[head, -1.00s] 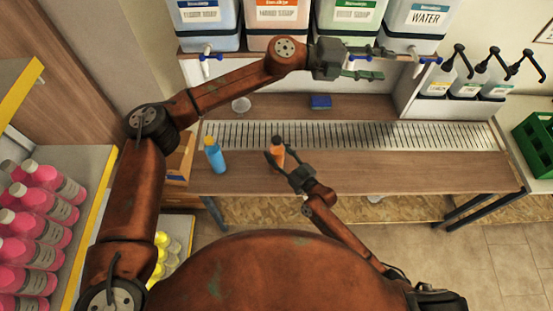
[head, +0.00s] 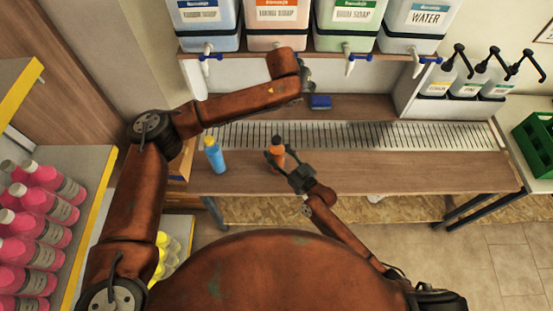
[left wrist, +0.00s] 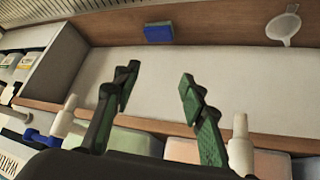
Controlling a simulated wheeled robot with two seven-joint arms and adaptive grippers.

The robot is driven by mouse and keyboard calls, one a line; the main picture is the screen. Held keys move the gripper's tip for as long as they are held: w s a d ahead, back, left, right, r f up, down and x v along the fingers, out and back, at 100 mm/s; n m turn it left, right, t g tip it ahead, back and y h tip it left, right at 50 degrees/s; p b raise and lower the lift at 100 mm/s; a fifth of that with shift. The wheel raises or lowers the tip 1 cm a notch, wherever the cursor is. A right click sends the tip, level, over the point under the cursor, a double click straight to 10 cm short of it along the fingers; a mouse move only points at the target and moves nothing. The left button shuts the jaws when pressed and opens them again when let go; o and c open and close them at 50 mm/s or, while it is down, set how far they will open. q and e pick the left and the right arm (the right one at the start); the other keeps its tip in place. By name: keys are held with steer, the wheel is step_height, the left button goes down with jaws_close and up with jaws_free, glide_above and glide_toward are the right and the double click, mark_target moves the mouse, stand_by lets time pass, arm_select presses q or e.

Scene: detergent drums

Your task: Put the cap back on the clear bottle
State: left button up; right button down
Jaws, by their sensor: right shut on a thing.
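My right gripper (head: 282,159) is shut on a small bottle with orange contents (head: 278,150) and a dark top, held upright over the front of the wooden counter. A blue bottle (head: 215,157) with a yellow-orange top stands on the counter to its left. No colourless bottle and no loose cap can be made out. My left gripper is mostly hidden behind its own arm in the head view, near the soap drums' taps. In the left wrist view its green fingers (left wrist: 157,88) are apart with nothing between them, in front of the shelf area and taps.
Large soap drums (head: 350,22) with taps line the back shelf. A blue sponge (head: 320,102) lies behind the metal drain grate (head: 350,134). A white funnel-like cup (left wrist: 283,27) shows in the left wrist view. Pump bottles (head: 468,80) stand at right. The counter right of my right gripper is clear.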

arm_select(q)
steer(key=s+a+f+g+y, duration=0.2)
steer(key=s+a+f+g, duration=0.15)
steer(key=s, duration=0.25)
steer(key=g+y, duration=0.2)
steer(key=g, duration=0.1)
glide_above(277, 139)
steer(key=shift+f, duration=0.15)
steer(key=shift+f, duration=4.05)
steer(key=shift+c, duration=0.4)
